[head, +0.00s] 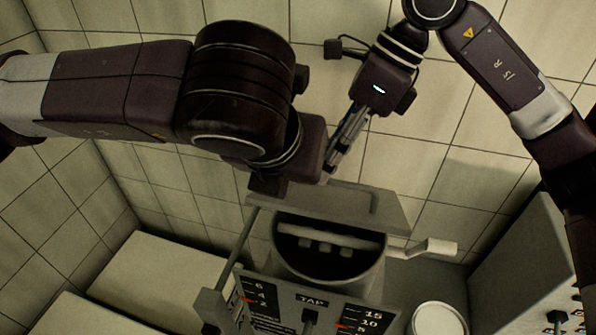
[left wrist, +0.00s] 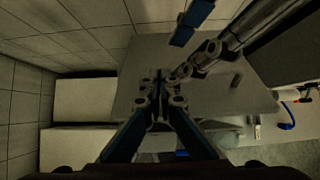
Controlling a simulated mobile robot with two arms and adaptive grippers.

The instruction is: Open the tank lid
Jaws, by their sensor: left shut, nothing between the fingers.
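The grey tank (head: 372,278) stands at the lower middle of the head view, and bars show inside its round mouth. The lid (head: 345,208), a flat grey plate with a thin handle, stands raised behind the mouth. In the left wrist view a broad grey plate (left wrist: 225,100), seemingly the lid, lies beyond my left gripper (left wrist: 160,85), whose fingers are together and empty. In the head view my left arm hides most of that gripper near the lid's left end. My right gripper (head: 347,142) points down behind the lid's upper edge; I cannot tell whether it touches.
A panel (head: 312,318) marked TAP is at the tank's front. A side handle (head: 432,247) sticks out right, above a round white vessel (head: 438,320). Pale blocks (head: 170,280) stand at left, a grey cabinet (head: 530,265) at right. Tiled walls close the back.

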